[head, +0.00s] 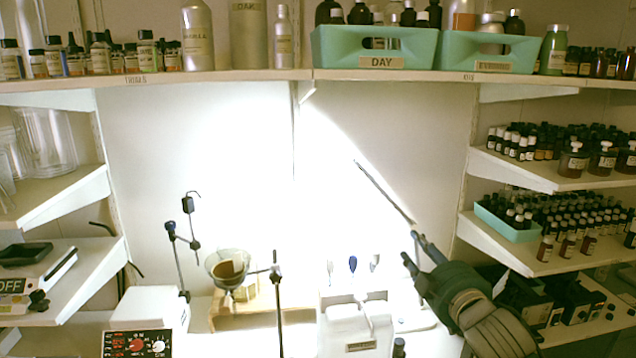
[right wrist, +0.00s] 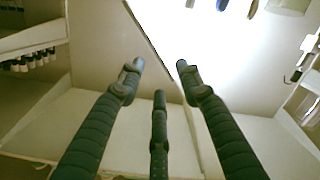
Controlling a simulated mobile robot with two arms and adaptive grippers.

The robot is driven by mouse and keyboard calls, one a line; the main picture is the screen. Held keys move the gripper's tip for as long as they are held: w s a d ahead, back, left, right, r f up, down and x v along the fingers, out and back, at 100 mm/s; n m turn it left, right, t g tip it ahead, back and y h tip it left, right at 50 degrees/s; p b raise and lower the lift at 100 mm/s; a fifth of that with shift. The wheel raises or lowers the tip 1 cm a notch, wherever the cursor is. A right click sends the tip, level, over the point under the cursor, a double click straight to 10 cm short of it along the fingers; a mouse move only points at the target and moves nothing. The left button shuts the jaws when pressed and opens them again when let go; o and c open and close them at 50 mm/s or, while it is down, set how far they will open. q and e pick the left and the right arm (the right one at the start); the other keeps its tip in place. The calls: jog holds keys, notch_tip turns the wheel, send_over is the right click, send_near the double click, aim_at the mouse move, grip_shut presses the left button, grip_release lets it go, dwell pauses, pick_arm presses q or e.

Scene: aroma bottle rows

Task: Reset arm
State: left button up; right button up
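My right gripper (head: 411,247) reaches in from the lower right of the head view, in front of the white back wall and above the bench. The right wrist view shows its dark ribbed fingers (right wrist: 160,77) spread apart with nothing between them. It touches no object that I can see. My left gripper is not in view.
A shelf (head: 225,77) crosses the top with bottles and two green trays (head: 398,62) (head: 462,52). Bottle rows fill the right shelves (head: 550,180). Open air lies before the back wall.

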jog(key=s+a+f+m+g+h, duration=0.1)
jog(key=s+f+m+g, duration=0.15)
jog(key=s+f, duration=0.8)
jog(key=s+a+f+m+g, duration=0.15)
jog(key=s+f+g, duration=0.4)
jog(key=f, duration=0.85)
jog(key=s+d+f+m+g, duration=0.1)
jog(key=s+f+m+g, duration=0.3)
jog(key=s, duration=0.9)
jog(key=s+f+n+g, duration=0.1)
jog(key=s+f, duration=0.5)
jog(key=s, duration=0.6)
notch_tip(320, 180, down, 27)
jog(key=s+g+b, duration=0.1)
jog(key=s+g, duration=0.1)
jog(key=s, duration=0.1)
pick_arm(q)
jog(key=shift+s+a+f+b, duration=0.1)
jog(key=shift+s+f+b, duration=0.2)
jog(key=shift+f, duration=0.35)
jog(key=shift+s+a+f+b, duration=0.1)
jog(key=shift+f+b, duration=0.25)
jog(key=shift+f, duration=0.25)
pick_arm(e)
jog(key=s+d+f+g+h, duration=0.1)
jog(key=s+d+f, duration=0.2)
jog(key=s+f, duration=1.4)
jog(key=shift+d+f, duration=0.15)
jog(key=shift+f, duration=0.35)
